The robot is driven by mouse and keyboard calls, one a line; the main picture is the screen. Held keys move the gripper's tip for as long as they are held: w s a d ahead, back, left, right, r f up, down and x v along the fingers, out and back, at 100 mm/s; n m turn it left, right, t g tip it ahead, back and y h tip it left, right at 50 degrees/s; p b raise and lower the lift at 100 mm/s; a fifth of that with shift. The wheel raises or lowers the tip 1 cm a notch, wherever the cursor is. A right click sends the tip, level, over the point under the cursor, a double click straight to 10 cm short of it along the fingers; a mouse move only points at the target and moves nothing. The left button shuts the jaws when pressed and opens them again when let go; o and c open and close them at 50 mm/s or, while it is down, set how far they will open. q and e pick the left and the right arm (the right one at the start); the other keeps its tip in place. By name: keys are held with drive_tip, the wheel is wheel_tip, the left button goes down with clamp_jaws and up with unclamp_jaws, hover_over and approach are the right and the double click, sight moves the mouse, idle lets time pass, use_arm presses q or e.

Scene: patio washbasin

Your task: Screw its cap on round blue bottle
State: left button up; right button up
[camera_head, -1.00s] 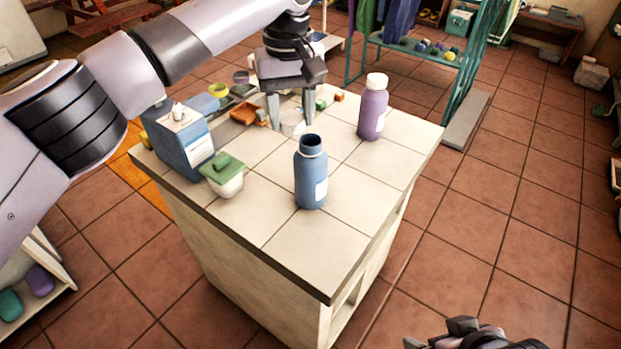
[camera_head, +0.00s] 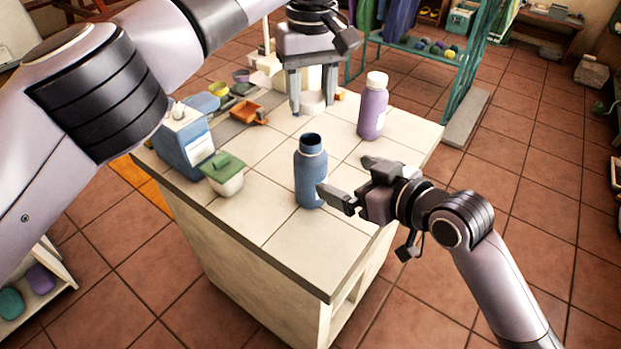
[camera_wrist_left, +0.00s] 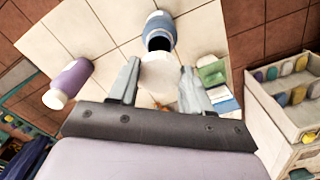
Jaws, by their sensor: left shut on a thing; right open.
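The round blue bottle (camera_head: 309,172) stands upright and uncapped near the front of the tiled counter, its dark mouth open. It also shows in the left wrist view (camera_wrist_left: 160,25). My left gripper (camera_head: 312,106) points down behind and above the bottle, shut on the white cap (camera_wrist_left: 160,76). The cap (camera_head: 313,100) is apart from the bottle, with the fingers on either side of it. My right gripper (camera_head: 346,176) is open just right of the bottle. One fingertip overlaps the bottle's right side; I cannot tell whether it touches.
A purple bottle with a white cap (camera_head: 373,108) stands behind, to the right. A square blue container (camera_head: 186,137) and a green-lidded pot (camera_head: 224,175) stand on the left of the counter (camera_head: 290,240). An orange scoop (camera_head: 246,111) lies farther back. The counter's front is clear.

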sight(311, 163)
drive_tip(key=shift+x, duration=6)
drive_tip(key=shift+s+f, duration=0.1)
drive_tip(key=shift+f, duration=0.05)
drive_tip(key=c, duration=1.5)
use_arm(q)
drive_tip(key=shift+f, duration=2.5)
drive_tip(key=shift+f, duration=0.9)
drive_tip(key=shift+s+f, duration=0.1)
drive_tip(key=shift+f, duration=0.45)
